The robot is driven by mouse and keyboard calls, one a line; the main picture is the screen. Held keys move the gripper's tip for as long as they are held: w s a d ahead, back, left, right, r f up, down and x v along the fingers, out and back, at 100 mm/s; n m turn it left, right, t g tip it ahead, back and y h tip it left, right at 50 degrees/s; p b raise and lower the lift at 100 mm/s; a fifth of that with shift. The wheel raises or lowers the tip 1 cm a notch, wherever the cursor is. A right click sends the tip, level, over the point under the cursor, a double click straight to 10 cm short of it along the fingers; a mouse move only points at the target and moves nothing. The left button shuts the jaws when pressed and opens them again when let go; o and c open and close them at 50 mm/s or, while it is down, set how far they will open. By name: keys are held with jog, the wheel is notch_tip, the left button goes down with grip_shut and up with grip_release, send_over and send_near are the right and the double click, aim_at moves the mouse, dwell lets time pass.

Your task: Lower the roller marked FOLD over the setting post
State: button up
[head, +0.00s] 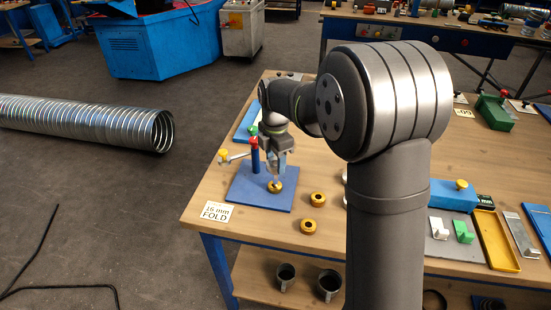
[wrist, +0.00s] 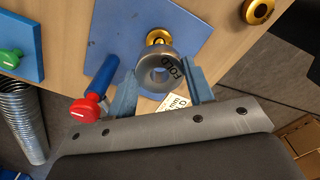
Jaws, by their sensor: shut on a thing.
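The grey ring-shaped roller marked FOLD (wrist: 145,72) is held between the two pale blue fingers of my gripper (wrist: 161,76) in the wrist view. A brass-coloured round piece (wrist: 158,37), which may belong to the setting post, shows just beyond the roller's rim on the blue plate (wrist: 195,38). In the head view my gripper (head: 275,170) points down above this brass piece (head: 275,187) on the blue plate (head: 250,197). The roller is too small there to make out clearly. I cannot tell whether it touches the post.
A card reading FOLD (head: 215,212) lies at the plate's front left. Two loose brass rings (head: 318,199) (head: 308,226) lie to the right.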

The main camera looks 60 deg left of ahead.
jog(key=shift+f, duration=1.6)
dwell(1.2)
jog(key=o, duration=1.2)
jog(key=shift+o, duration=0.5)
jog(key=o, duration=0.5)
jog(key=shift+r, duration=4)
